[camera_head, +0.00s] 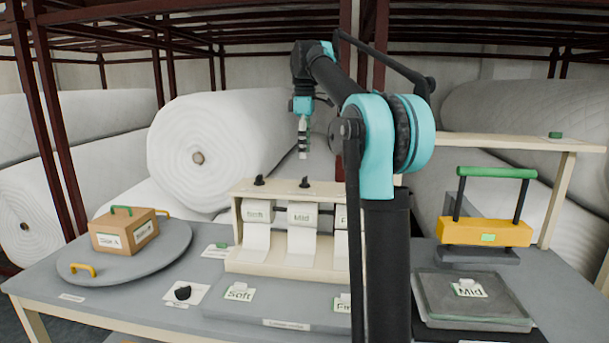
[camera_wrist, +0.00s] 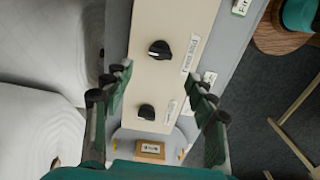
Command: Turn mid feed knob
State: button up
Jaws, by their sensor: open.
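The mid feed knob is a small black knob (camera_head: 305,182) on the cream top of the dispenser, above the roll marked Mid. In the wrist view it is the upper dark knob (camera_wrist: 160,49), with a white pointer line and a small label beside it. My gripper (camera_head: 303,156) hangs pointing down over it, apart from it. Its two fingers (camera_wrist: 160,76) are open and empty, on either side of the cream top. The left feed knob (camera_head: 259,180) shows lower in the wrist view (camera_wrist: 147,112). My arm hides the dispenser's right end.
The cream dispenser (camera_head: 236,235) holds white rolls. A turntable (camera_head: 95,268) with a cardboard box (camera_head: 124,232) stands left. A yellow press with a green handle (camera_head: 496,173) and a grey tray (camera_head: 425,290) stand right. Large white wadding rolls (camera_head: 222,135) lie behind.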

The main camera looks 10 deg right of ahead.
aim_at(305, 177)
notch_tip(305, 177, down, 9)
jog(key=shift+r, duration=0.2)
dwell(0.3)
jog(key=c, duration=1.2)
jog(key=shift+o, duration=0.2)
